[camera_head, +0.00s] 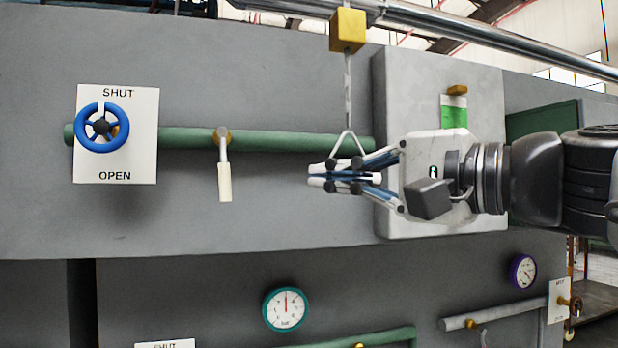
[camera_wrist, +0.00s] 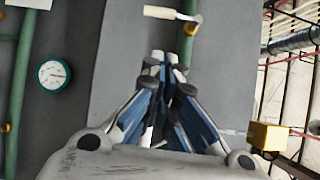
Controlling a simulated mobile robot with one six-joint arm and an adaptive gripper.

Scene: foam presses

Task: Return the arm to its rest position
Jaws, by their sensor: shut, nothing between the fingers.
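My gripper (camera_head: 312,175) points left in the head view, in front of the grey press wall, with its fingers together and empty. It also shows in the wrist view (camera_wrist: 158,58), fingertips close together. The arm reaches in from the right edge. A pull handle, a triangle (camera_head: 348,144) on a cord from a yellow block (camera_head: 347,30), hangs just above and behind the fingers. I cannot tell whether the fingers touch it. The yellow block also shows in the wrist view (camera_wrist: 269,137).
A blue handwheel (camera_head: 102,127) sits on a SHUT/OPEN plate at left. A white-handled lever (camera_head: 224,180) hangs from the green pipe (camera_head: 290,141). Below are a teal gauge (camera_head: 285,310) and a purple gauge (camera_head: 523,271). A grey box (camera_head: 385,215) stands out behind my gripper.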

